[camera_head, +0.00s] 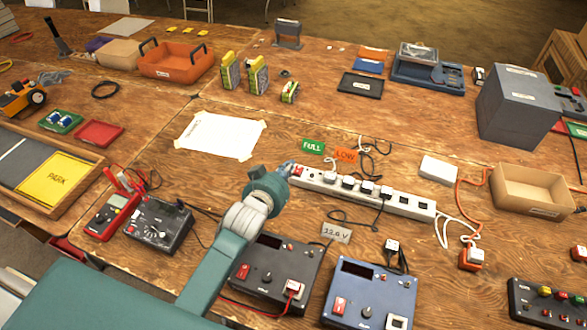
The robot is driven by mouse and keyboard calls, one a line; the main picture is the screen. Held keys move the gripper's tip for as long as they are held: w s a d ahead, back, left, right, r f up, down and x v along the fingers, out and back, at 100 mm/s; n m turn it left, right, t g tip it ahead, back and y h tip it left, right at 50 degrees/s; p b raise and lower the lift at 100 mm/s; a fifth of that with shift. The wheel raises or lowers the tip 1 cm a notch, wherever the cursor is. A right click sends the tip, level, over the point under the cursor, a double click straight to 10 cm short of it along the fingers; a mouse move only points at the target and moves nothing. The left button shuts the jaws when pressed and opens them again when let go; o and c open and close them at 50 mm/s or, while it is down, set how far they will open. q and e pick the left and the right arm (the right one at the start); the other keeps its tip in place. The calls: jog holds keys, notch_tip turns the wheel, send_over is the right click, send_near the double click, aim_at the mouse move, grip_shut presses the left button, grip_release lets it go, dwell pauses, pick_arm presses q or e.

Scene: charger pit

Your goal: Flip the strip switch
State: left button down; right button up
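The white power strip (408,204) lies diagonally on the wooden table, with several plugs in its sockets. Its red switch (298,171) is at the left end. My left gripper (287,167) comes in from the lower left and is right beside the switch end. I cannot tell whether it touches the switch. Its fingers are small and partly hidden by its own wrist, so their opening does not show. Which way the switch is tipped is too small to tell. My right gripper is not in view.
Green FULL (312,146) and orange LOW (345,155) cards lie just behind the strip. A black charger (274,272) and a blue charger (368,296) stand in front. A multimeter (112,215) is at left, a cardboard box (530,192) at right. Loose cords lie around the strip.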

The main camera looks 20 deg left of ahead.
pick_arm(q)
send_over(298, 170)
jog(key=s, duration=0.3)
jog(key=shift+w+a+f, duration=0.1)
jog(key=shift+a+f, duration=0.05)
jog(key=shift+f, duration=0.3)
jog(key=shift+w+a+f, duration=0.1)
jog(key=shift+a+f, duration=0.05)
jog(key=shift+f, duration=0.25)
notch_tip(298, 170, down, 3)
jog(key=shift+s+f+p, duration=0.15)
jog(key=shift+f+p, duration=0.05)
jog(key=shift+p, duration=0.1)
jog(key=shift+f, duration=0.2)
jog(key=shift+s+f, duration=0.1)
jog(key=shift+f, duration=0.1)
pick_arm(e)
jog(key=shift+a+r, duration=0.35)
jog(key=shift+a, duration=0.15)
pick_arm(q)
jog(key=shift+s+f, duration=0.2)
jog(key=shift+f, duration=0.4)
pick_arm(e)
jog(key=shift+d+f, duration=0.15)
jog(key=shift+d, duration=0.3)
